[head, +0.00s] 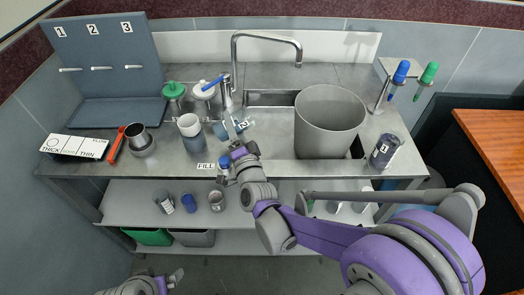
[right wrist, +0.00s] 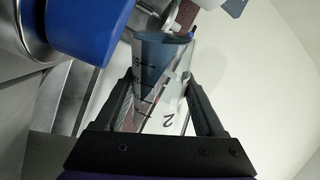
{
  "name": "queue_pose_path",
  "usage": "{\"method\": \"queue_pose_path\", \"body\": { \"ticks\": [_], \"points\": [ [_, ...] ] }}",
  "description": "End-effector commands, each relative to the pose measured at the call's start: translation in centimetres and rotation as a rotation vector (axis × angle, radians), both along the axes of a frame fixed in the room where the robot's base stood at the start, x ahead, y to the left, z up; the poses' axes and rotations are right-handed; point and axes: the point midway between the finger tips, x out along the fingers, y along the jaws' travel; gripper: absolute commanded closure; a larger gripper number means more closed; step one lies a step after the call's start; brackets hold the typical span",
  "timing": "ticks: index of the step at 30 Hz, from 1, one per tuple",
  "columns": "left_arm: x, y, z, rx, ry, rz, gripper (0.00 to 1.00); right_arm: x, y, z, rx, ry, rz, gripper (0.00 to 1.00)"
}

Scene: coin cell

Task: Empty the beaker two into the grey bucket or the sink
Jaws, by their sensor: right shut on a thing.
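Beaker two, clear with a dark "2", is held between the two black fingers of my right gripper (right wrist: 160,82). In the right wrist view the beaker (right wrist: 160,105) shows its measuring marks, and dark blue shows in its upper part; I cannot tell whether that is liquid. In the head view beaker two (head: 242,125) is small and partly hidden by the gripper (head: 233,130), over the bench left of the bucket. The large grey bucket (head: 328,115) stands at the right of the sink (head: 262,98). My left gripper (head: 170,281) is low at the bottom left, its jaws unclear.
A blue-grey cup (head: 190,133) stands close left of my right gripper. A metal cup (head: 138,138) and a red-handled tool (head: 116,146) are further left. A dark numbered beaker (head: 384,152) stands right of the bucket.

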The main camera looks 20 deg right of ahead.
Motion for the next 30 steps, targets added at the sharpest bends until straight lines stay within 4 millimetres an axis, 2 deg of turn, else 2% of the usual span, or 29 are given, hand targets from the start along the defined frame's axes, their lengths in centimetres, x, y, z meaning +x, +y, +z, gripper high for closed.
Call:
{"method": "queue_pose_path", "body": {
  "ticks": [30],
  "points": [
    [-0.01, 0.0, -0.43, 0.0, 0.001, 0.0, 0.0, 0.0, -0.31, -0.53, 0.133, -0.003, -0.001, 0.89]
  ]
}}
